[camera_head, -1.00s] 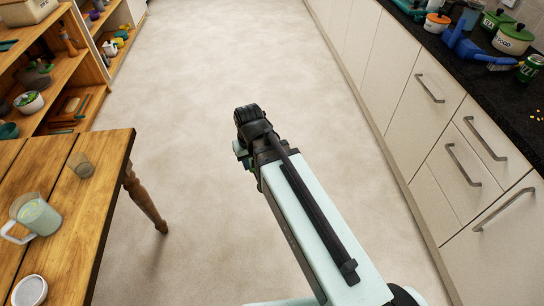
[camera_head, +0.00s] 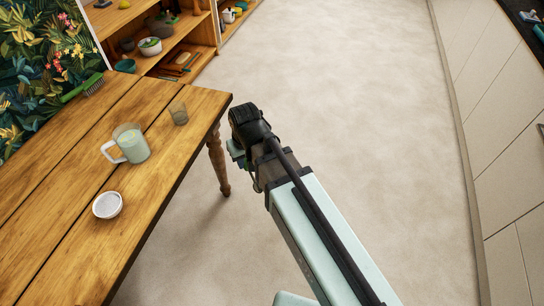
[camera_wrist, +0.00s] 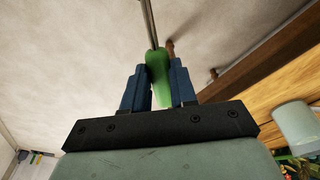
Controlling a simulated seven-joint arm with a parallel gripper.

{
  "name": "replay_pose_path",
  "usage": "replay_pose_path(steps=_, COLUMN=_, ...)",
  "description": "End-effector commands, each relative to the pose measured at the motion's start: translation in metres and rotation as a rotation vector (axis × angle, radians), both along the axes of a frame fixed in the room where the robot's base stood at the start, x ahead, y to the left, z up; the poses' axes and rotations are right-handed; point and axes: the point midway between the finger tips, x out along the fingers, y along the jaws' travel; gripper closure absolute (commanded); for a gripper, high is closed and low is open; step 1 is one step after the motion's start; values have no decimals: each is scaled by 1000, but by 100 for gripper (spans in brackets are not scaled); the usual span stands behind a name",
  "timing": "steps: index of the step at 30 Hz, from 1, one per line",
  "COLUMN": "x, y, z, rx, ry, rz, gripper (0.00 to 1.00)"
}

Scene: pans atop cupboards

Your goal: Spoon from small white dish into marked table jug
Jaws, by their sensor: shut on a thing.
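My gripper (camera_wrist: 158,88) is shut on a green handle (camera_wrist: 159,68) with a thin metal shaft (camera_wrist: 150,22). It looks like the spoon, but its far end is out of view. In the head view my gripper (camera_head: 240,150) points down beside the table's right edge, largely hidden by the wrist. The small white dish (camera_head: 107,205) sits on the wooden table and looks empty. A pale green jug (camera_head: 133,147) with a white handle stands behind it on the table. Its marking is not clear in the head view.
The wooden table (camera_head: 75,245) is at the left, with a small clear glass (camera_head: 179,113) near its far right corner and a green brush (camera_head: 84,88) at the back. Shelves (camera_head: 200,30) stand behind. Open floor (camera_head: 370,130) separates the table from the white cupboards (camera_head: 505,150).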

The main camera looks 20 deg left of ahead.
Motion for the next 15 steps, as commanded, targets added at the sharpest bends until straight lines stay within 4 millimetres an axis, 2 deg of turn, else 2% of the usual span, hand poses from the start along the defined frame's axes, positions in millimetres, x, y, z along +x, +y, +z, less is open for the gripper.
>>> replay_pose_path(steps=1, x=-8, y=15, z=2, rx=3, ry=-3, rz=27, gripper=100)
replay_pose_path(steps=3, x=-19, y=32, z=4, rx=7, ry=-6, rz=61, gripper=100)
replay_pose_path(steps=15, x=-91, y=130, z=19, rx=31, ry=-24, rz=254, gripper=100)
